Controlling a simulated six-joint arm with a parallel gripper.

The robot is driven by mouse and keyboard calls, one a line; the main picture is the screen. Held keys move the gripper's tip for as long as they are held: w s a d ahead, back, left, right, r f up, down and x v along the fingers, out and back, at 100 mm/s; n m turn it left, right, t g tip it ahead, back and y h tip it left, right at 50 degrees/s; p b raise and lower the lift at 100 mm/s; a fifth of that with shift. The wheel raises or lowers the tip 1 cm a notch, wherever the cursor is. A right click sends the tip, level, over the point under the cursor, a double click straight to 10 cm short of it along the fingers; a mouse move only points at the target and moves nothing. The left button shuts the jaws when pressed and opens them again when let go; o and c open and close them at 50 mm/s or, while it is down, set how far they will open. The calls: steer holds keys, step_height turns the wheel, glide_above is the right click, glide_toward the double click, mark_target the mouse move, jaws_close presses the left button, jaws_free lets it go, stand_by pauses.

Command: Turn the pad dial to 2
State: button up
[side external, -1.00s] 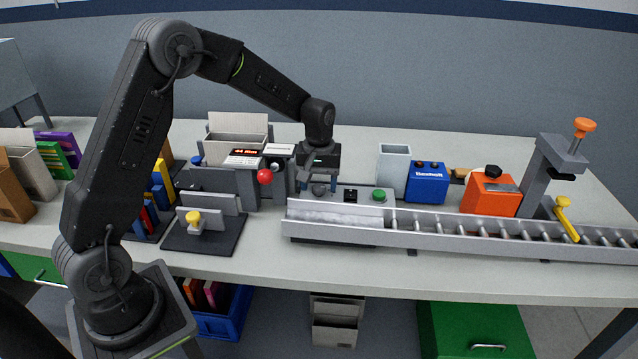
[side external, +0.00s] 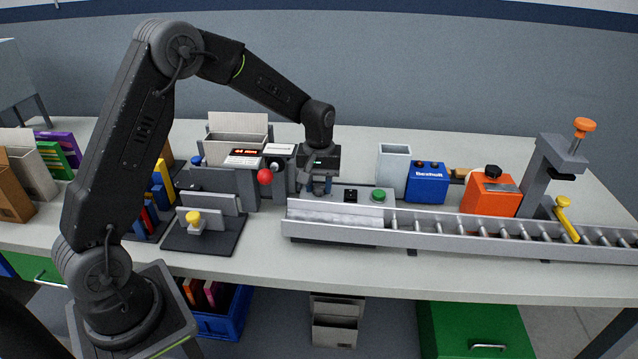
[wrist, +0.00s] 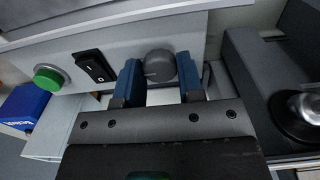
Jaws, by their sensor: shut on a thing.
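The pad dial (wrist: 160,66) is a round dark grey knob on a light grey control panel (wrist: 215,28). In the wrist view it sits between the two blue fingers of my gripper (wrist: 159,74), which is shut on its sides. In the side view my gripper (side external: 318,188) points down at the left end of the panel and hides the dial. A small pale mark shows on the knob, but I cannot read which number it points to. Beside the dial are a black rocker switch (wrist: 95,66) and a green button (wrist: 48,77).
A roller conveyor (side external: 450,232) runs in front of the panel. A red ball knob (side external: 265,176) on a grey unit stands close left of my gripper. A pale open bin (side external: 393,170), a blue box (side external: 427,183) and an orange box (side external: 490,193) stand to the right.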

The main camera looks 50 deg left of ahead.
mark_target(319, 187)
steer(key=n, duration=0.4)
steer(key=shift+n, duration=2.3)
steer(key=o, duration=0.9)
step_height(319, 187, up, 14)
steer(key=shift+f, duration=0.1)
